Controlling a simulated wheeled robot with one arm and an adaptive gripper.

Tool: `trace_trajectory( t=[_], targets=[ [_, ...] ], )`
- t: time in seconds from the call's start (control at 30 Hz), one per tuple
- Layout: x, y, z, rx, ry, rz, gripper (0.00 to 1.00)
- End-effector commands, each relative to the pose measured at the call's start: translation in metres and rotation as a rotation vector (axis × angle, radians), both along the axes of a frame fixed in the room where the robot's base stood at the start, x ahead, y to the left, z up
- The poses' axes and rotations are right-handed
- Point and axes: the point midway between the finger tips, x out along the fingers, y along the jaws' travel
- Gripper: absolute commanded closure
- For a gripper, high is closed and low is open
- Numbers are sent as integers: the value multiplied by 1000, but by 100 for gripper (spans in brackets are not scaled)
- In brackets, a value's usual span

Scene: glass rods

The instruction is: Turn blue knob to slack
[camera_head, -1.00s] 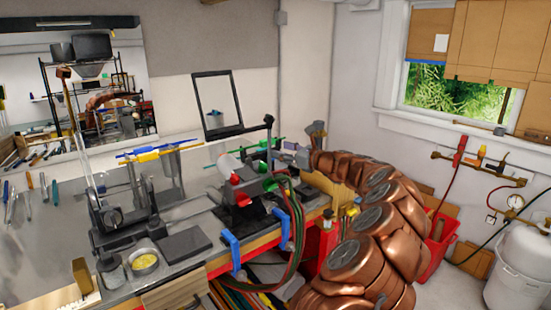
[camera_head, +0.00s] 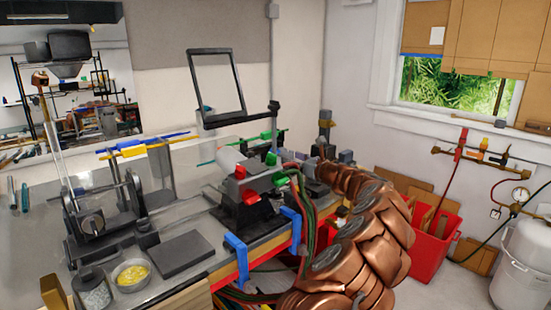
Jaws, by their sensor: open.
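My copper-coloured arm rises from the bottom of the head view and reaches toward the far right end of the bench. My gripper (camera_head: 311,167) is at its far end, small and partly lost among dark bench parts. It is open, and I see nothing held in it. A bench burner (camera_head: 246,199) with red and green knobs stands just left of it, with hoses running down beside my arm. I cannot pick out a blue knob clearly; it may be hidden or too small to tell.
Blue clamps (camera_head: 237,258) grip the bench's front edge. Coloured rods (camera_head: 148,148) lie across a holder at the left. A bowl of yellow bits (camera_head: 131,274) and a dark slab (camera_head: 181,257) sit in front. A red bin (camera_head: 436,236) and a white tank (camera_head: 521,262) stand at the right.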

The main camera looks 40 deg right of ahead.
Motion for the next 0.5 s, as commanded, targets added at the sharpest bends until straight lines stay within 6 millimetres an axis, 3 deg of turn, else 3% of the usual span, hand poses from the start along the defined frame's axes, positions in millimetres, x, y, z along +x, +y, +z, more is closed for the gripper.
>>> trace_trajectory(
  t=[0.17,0.5],
  targets=[
    [4,-7,1,-2,2,-12,41],
    [35,-11,1,-2,3,-18,41]
  ],
)
